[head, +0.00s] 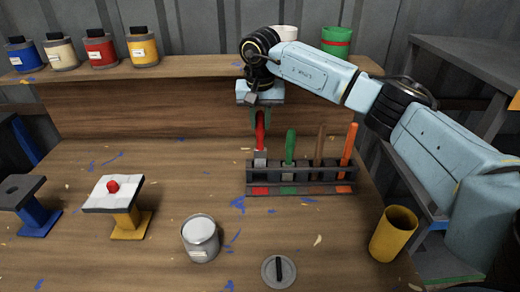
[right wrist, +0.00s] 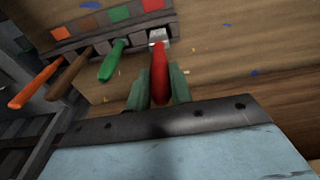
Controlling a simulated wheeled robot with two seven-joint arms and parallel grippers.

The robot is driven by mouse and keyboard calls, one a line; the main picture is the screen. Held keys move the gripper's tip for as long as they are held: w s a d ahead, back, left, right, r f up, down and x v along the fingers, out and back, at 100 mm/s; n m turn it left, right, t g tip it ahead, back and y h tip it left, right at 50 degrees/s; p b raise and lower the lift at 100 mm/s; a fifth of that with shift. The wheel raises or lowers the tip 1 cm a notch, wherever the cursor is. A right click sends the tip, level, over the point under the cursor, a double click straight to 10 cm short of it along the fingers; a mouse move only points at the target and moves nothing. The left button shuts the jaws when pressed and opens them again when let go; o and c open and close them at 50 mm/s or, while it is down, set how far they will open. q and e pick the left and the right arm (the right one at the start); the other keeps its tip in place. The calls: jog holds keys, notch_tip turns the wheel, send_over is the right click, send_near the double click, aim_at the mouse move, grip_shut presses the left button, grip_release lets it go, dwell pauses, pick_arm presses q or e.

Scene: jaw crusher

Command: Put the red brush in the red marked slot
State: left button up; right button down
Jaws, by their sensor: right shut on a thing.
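The red brush (head: 260,133) is upright, handle up, at the left end of the dark brush rack (head: 251,182), in line with the red mark (head: 259,190). My right gripper (head: 261,117) is shut on its red handle from above. The right wrist view also shows the red handle (right wrist: 159,75) between the green fingers, with the pale metal ferrule (right wrist: 157,36) at the end slot beside the red mark (right wrist: 151,5). The bristles are hidden, and I cannot tell how deep the brush sits. My left gripper is not in view.
Green (head: 290,147), brown (head: 320,143) and orange (head: 349,144) brushes stand in the other slots. A paint can (head: 201,239), a lid (head: 279,271) and a yellow cup (head: 393,234) are in front.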

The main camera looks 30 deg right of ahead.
aim_at(260, 149)
jog(key=shift+f, duration=2.6)
jog(key=shift+f, duration=0.2)
jog(key=c, duration=1.3)
grip_release()
jog(key=shift+o, duration=0.2)
